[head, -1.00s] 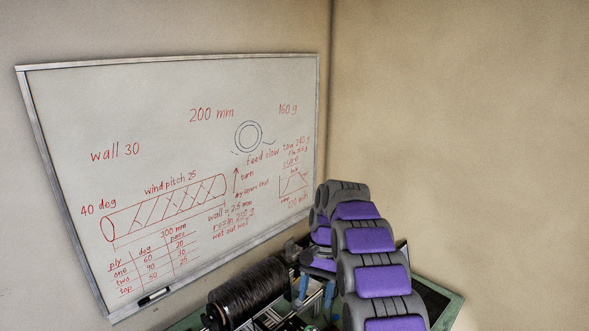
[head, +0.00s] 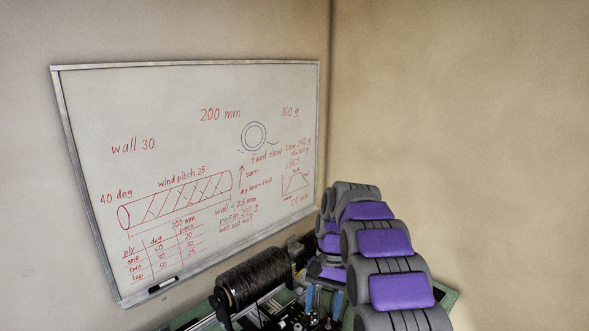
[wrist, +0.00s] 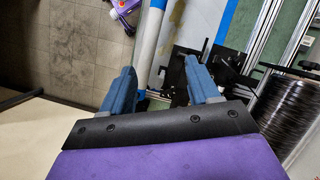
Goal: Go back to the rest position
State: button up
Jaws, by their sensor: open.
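My gripper shows in the wrist view (wrist: 162,88) with its two blue fingers spread apart and nothing held between them. A white tube and dark metal brackets lie beyond the fingertips. In the head view my purple and grey arm stands at the lower right, and its links hide most of the gripper. Blue finger parts (head: 322,302) show low beside the arm, above the bench equipment. The spool of black tow (head: 253,280) is left of the arm in the head view, and it also shows at the right of the wrist view (wrist: 292,115).
A whiteboard (head: 90,90) with red writing hangs on the left wall, with a black marker (head: 162,284) at its lower edge. The green bench top (head: 445,298) shows around the arm. Tiled floor (wrist: 60,50) is at the left of the wrist view.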

jog(key=s+d+f+n+b, duration=0.1)
jog(key=s+f+b, duration=0.5)
jog(key=s, duration=0.7)
jog(key=s+d+f+n+t+h+b, duration=0.1)
jog(key=s+d+f+b, duration=0.2)
jog(key=s, duration=1)
jog(key=s+d+f+n+t+b, duration=0.1)
jog(key=s+d+f+n+b, duration=0.1)
jog(key=s+f+b, duration=0.6)
jog(key=s+d+b, duration=0.1)
jog(key=s, duration=0.4)
jog(key=shift+s+f+h+b, duration=0.3)
jog(key=shift+s, duration=0.05)
